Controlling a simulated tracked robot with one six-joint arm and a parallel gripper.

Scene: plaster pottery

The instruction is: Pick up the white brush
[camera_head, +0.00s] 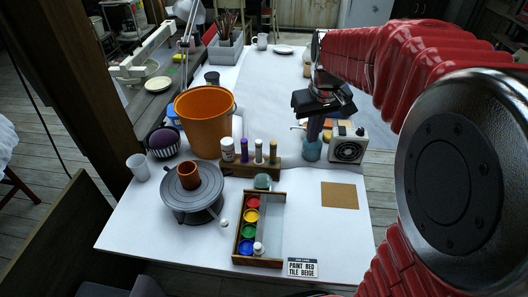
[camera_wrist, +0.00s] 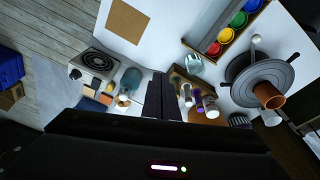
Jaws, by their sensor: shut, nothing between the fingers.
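A wooden rack (camera_head: 238,170) holds several short upright pieces in the middle of the table. One is a white piece (camera_head: 228,150), beside purple and pale ones; I cannot tell whether it is the white brush. In the wrist view the rack's pieces show right of the fingers, with a white one (camera_wrist: 211,108) at the end. My gripper (camera_head: 314,136) is shut and empty, pointing down above the table, right of the rack and near a teal vase (camera_head: 311,151). Its dark fingers (camera_wrist: 160,78) also show in the wrist view. A grey bin of brushes (camera_head: 226,50) stands at the far back.
An orange bucket (camera_head: 204,125) stands behind the rack's left end. A turntable (camera_head: 192,205) with a terracotta cup is at left. A wooden paint tray (camera_head: 268,261) lies in front. A small hotplate (camera_head: 347,146) stands right of the vase. The front right is mostly clear.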

